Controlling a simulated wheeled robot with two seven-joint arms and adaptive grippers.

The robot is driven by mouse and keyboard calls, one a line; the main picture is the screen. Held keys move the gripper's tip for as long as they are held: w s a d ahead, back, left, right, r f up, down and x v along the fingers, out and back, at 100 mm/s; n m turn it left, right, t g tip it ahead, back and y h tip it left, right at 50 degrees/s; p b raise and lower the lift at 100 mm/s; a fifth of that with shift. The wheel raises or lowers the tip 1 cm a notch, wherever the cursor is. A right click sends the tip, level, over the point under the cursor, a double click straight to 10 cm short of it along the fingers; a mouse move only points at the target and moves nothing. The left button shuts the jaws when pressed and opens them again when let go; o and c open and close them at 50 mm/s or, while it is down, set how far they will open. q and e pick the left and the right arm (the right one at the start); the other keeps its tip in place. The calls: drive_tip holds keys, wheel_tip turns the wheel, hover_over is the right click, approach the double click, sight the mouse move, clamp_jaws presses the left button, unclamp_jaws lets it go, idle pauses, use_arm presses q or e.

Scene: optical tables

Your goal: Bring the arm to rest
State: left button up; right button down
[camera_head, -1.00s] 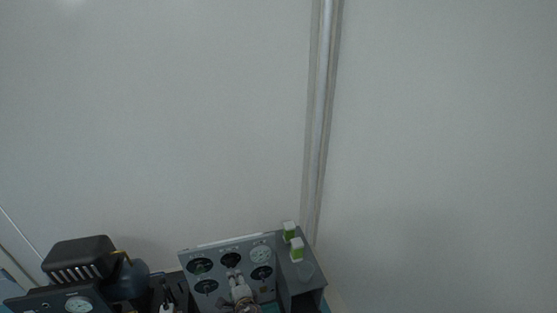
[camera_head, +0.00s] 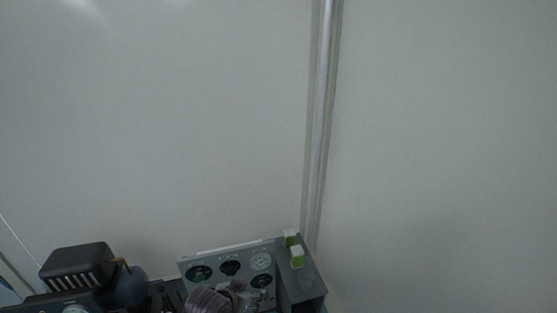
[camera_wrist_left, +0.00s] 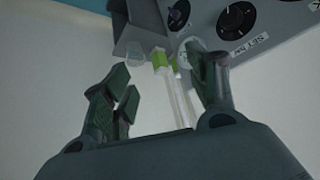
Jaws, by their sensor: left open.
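My left gripper (camera_head: 238,296) shows at the bottom of the head view, in front of a grey instrument panel (camera_head: 229,256) with dials and dark knobs. In the left wrist view my left gripper (camera_wrist_left: 165,92) has its two dark green fingers spread apart, with nothing held between them. Beyond the fingertips the panel (camera_wrist_left: 238,30) appears at the upper right. My right gripper is not in view.
A dark vented device (camera_head: 78,267) is at lower left. A pale wall (camera_head: 160,130) with a vertical pipe (camera_head: 322,110) fills the rest.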

use_arm(q)
drive_tip(key=s+a+f+n+g, duration=0.1)
drive_tip(key=s+a+f, duration=0.1)
drive_tip(key=s, duration=0.3)
drive_tip(key=s+a+f+n+g+p, duration=0.1)
drive_tip(key=s+a+f, duration=0.1)
drive_tip(key=s, duration=0.3)
drive_tip(key=s+a+f+g, duration=0.1)
drive_tip(key=s+a+f, duration=0.1)
drive_tip(key=s+f, duration=0.2)
drive_tip(key=shift+s+f+n, duration=0.2)
drive_tip(key=shift+s+n, duration=0.2)
drive_tip(key=shift+s, duration=0.4)
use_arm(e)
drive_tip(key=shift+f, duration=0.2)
use_arm(q)
drive_tip(key=shift+f+p, duration=0.1)
drive_tip(key=shift+p, duration=0.3)
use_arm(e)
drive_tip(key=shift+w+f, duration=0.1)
